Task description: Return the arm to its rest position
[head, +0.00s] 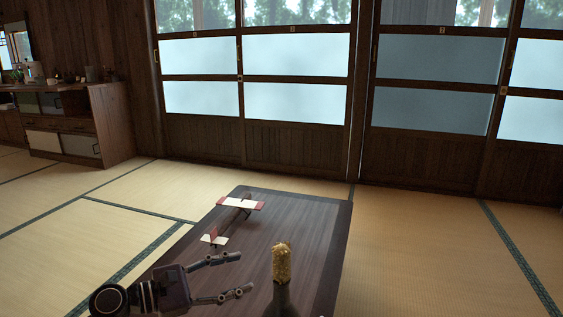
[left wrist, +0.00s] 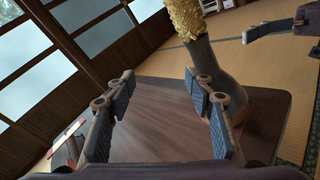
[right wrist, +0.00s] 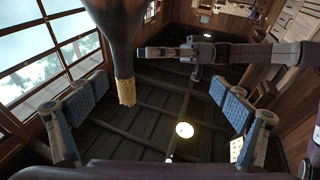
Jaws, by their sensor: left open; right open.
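My left gripper (head: 244,272) is open and empty over the near part of the low dark table (head: 310,215). Its spread fingers also show in the left wrist view (left wrist: 160,80), with bare tabletop between them. A dark vase (head: 283,300) with a yellow bundle (head: 281,262) in it stands just right of the left fingertips. My right gripper (right wrist: 158,85) is open and empty in its own wrist view, where the picture looks upside down. The vase (right wrist: 115,25) hangs into the top of that view. The right gripper is out of the head view.
A red and white toy plane (head: 240,204) sits on the table beyond my left gripper. Tatami floor (head: 430,240) lies open on both sides. A wooden cabinet (head: 75,120) stands at the back left, and sliding panels (head: 295,100) line the far wall.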

